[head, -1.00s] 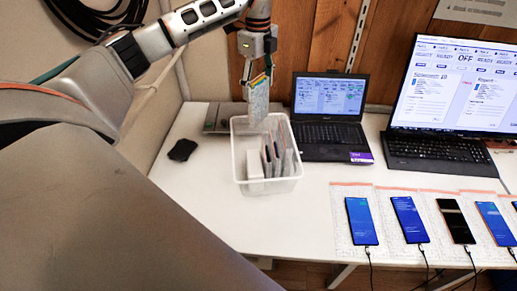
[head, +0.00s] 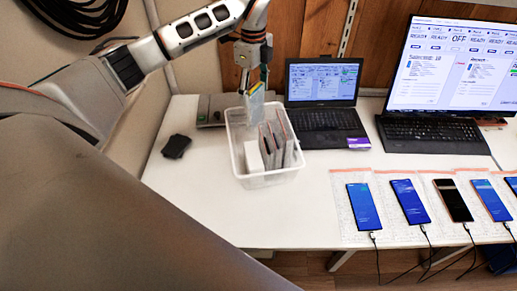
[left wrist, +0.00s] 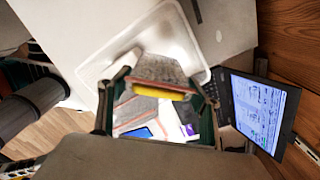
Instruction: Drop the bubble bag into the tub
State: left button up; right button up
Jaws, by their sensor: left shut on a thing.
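My left gripper (head: 253,84) points down over the back of the white tub (head: 270,179). My right gripper is not in view.
Several grey bags (head: 276,143) stand in the tub. A laptop (head: 322,83) is close to its right. Several phones (head: 364,206) lie on bubble bags at the right. A dark object (head: 176,146) lies left of the tub. The table front is clear.

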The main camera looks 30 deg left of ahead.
pick_arm(q)
jog(key=o, duration=1.4)
jog(key=shift+o, duration=0.2)
notch_tip(320, 180, up, 12)
jog(key=shift+d, duration=0.1)
